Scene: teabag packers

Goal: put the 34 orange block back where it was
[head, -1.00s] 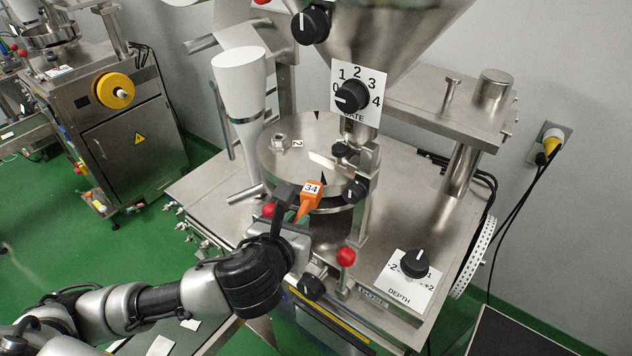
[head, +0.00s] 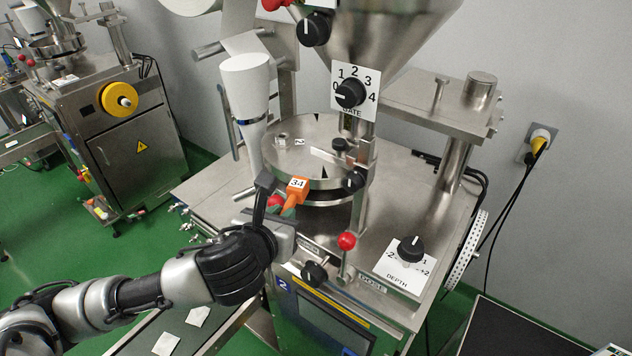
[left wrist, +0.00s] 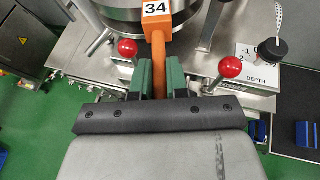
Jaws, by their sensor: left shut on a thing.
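The orange block (head: 297,186) has a white label reading 34 on its wide end and a narrower orange stem below it. My left gripper (head: 276,199) is shut on the stem, in front of the round steel turntable (head: 275,162). In the left wrist view the block (left wrist: 156,26) stands up from between the green-padded fingers of the gripper (left wrist: 159,78). Its labelled end overlaps the steel drum's front in that picture; I cannot tell if they touch. My right gripper is in neither view.
Red ball knobs (head: 346,241) stand along the machine's front. The gate dial (head: 350,93) is above the turntable, with the hopper (head: 385,35) over it. The depth dial (head: 411,249) is at the right. A white paper tube (head: 246,100) stands at the left.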

